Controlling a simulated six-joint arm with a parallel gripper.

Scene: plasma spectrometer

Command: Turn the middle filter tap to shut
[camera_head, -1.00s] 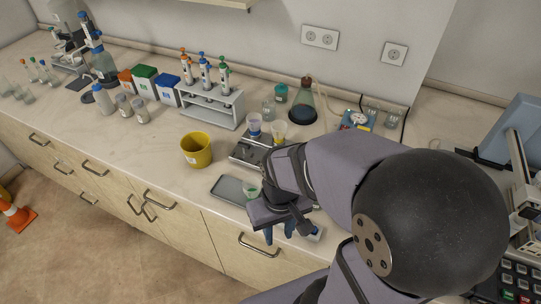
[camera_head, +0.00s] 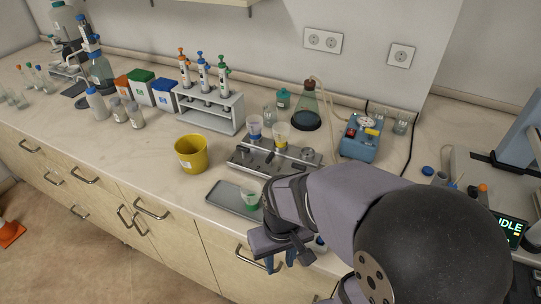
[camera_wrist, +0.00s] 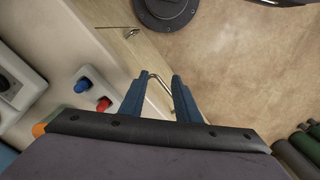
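The metal filter manifold (camera_head: 240,158) stands on the bench in the head view. A blue-marked cup (camera_head: 255,127) and a yellow-marked cup (camera_head: 281,135) sit on it, and its right-hand place looks empty. The taps along its front are too small to read; I cannot tell how the middle one is turned. My gripper (camera_head: 279,262) is over the bench's front edge, in front of the manifold and apart from it. In the wrist view its two blue fingers (camera_wrist: 158,92) are spread with nothing between them. The manifold is not recognisable in the wrist view.
A grey tray (camera_head: 222,199) with a green-marked cup (camera_head: 251,194) lies before the manifold. A yellow bucket (camera_head: 191,154) stands left, a flask (camera_head: 307,108) behind, a blue pump (camera_head: 359,145) right. Below my fingers is a drawer handle (camera_wrist: 155,78).

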